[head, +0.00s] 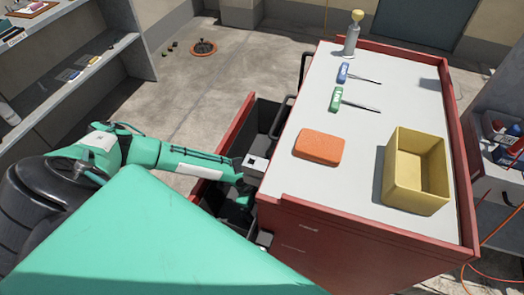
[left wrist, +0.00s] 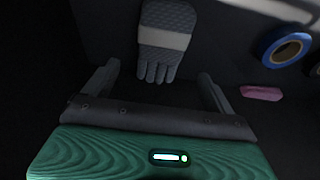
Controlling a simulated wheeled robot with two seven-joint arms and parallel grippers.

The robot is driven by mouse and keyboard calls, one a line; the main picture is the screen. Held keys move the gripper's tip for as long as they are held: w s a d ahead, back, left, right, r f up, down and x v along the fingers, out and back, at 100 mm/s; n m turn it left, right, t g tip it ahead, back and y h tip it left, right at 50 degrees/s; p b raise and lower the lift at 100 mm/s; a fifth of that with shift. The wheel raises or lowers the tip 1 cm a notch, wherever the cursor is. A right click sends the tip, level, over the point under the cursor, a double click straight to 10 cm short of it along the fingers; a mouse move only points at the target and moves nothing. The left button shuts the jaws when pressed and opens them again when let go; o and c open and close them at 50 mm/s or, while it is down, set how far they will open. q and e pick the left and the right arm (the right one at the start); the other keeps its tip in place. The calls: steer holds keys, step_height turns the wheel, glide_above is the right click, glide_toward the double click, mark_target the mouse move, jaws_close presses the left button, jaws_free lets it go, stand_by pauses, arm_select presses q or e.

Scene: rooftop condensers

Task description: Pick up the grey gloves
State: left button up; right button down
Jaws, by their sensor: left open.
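The grey gloves (left wrist: 165,22) lie in a dark drawer, with a light band across them. They show in the left wrist view at the top centre, fingers pointing toward my gripper. My left gripper (left wrist: 158,75) is open, its two fingers apart on either side of the glove fingertips, and nothing is held. In the head view my left arm reaches into the open drawer (head: 262,112) of the red cabinet, and the gloves are hidden there. My right gripper is not in view.
A blue tape roll (left wrist: 284,48) and a pink block (left wrist: 260,92) lie right of the gloves in the drawer. The red cabinet (head: 340,255) carries an orange case (head: 318,147), a yellow bin (head: 415,195) and two hex keys with blue (head: 343,72) and green (head: 336,98) handles.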

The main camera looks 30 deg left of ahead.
arm_select(q)
steer(key=b+x, duration=0.1)
steer(key=x, duration=0.5)
steer(key=shift+f, duration=0.15)
steer(key=c, duration=1.1)
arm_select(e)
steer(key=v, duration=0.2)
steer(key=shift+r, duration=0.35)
